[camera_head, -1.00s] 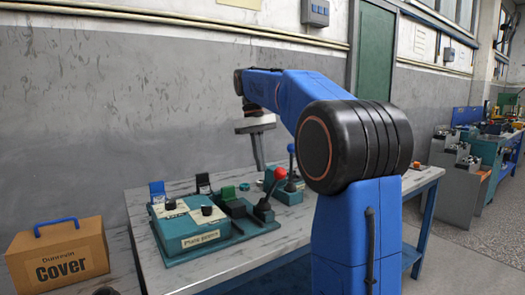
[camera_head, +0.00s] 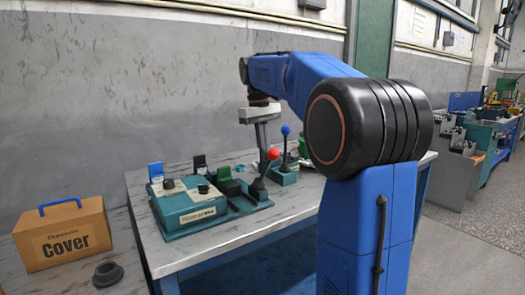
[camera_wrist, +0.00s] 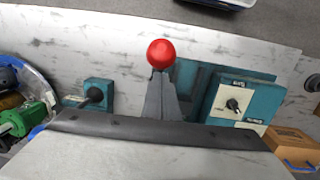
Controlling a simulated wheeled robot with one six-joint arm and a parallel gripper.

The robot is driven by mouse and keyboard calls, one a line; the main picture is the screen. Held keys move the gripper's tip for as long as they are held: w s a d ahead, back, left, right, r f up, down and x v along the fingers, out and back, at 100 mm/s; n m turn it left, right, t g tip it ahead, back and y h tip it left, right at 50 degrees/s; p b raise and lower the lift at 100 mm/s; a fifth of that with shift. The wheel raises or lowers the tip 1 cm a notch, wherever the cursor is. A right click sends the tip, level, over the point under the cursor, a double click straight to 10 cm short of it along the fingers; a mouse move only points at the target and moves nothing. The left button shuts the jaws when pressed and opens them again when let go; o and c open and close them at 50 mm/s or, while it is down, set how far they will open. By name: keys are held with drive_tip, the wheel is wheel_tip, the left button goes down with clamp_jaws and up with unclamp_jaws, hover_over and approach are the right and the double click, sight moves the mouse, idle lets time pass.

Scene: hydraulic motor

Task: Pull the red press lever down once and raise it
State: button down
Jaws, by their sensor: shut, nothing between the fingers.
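The red press lever has a red ball knob (camera_head: 273,153) on a dark stem and stands tilted on the teal press unit (camera_head: 190,208) on the table. My gripper (camera_head: 264,158) is shut and empty, pointing down right beside the red knob in the head view. In the wrist view the red knob (camera_wrist: 160,53) lies just past the tips of my grey fingers (camera_wrist: 160,85). I cannot tell whether the fingers touch the knob.
A blue-knobbed lever (camera_head: 286,130) stands on a teal block just behind the red one. Black and green parts sit on the press unit. A cardboard Cover box (camera_head: 62,233) and a dark round part (camera_head: 107,274) lie at the left. The table's front strip is clear.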

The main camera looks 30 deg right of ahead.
drive_tip(key=shift+s+f+t, duration=0.25)
drive_tip(key=shift+s+t, duration=0.25)
drive_tip(key=shift+s, duration=0.05)
drive_tip(key=shift+s+f+t, duration=0.25)
drive_tip(key=shift+s+t, duration=0.25)
drive_tip(key=shift+s, duration=0.05)
